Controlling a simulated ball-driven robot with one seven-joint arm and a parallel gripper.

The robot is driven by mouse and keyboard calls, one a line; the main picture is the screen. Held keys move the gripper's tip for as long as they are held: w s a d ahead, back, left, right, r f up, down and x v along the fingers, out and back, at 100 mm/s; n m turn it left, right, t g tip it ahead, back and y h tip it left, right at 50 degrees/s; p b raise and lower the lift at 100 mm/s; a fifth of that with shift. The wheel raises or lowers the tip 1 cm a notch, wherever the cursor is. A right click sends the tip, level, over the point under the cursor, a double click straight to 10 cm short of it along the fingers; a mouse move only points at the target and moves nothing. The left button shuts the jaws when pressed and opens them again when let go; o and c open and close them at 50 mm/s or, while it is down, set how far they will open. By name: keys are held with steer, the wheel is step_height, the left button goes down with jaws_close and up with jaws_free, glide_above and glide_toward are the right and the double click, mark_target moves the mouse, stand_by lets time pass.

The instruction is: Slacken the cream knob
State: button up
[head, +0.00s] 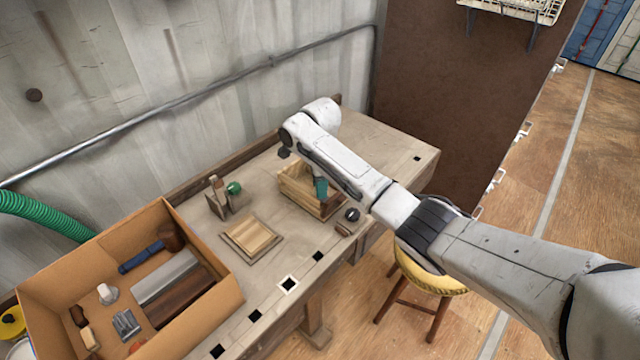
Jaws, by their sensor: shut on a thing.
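I cannot make out a cream knob on the workbench (380,150). The part of the bench behind my white arm is hidden. My arm reaches in from the lower right over the bench, and its wrist bends near the back edge. My gripper is hidden behind the arm, so its jaws and anything between them do not show. A green knob (233,188) sits at a wooden block (217,197) left of the arm. A dark round knob (352,214) shows close to the arm, near the bench's front edge.
A wooden crate (296,190) holding a teal item (320,188) stands under the arm. A square wooden board (251,236) lies to its left. A cardboard box (225,300) of tools fills the left end. A yellow stool (430,278) stands in front. The bench's right end is clear.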

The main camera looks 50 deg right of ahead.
steer(key=shift+a+r+n+p, duration=0.1)
steer(key=shift+n+p, duration=0.2)
steer(key=shift+p, duration=0.2)
steer(key=shift+n+p, duration=0.9)
steer(key=shift+p, duration=0.15)
steer(key=n+p, duration=0.1)
steer(key=n, duration=0.4)
steer(key=shift+w, duration=0.1)
steer(key=n+p, duration=0.1)
steer(key=n, duration=0.4)
steer(key=shift+w+n, duration=0.1)
steer(key=shift+n, duration=2.4)
steer(key=o, duration=1.1)
steer(key=shift+c, duration=0.2)
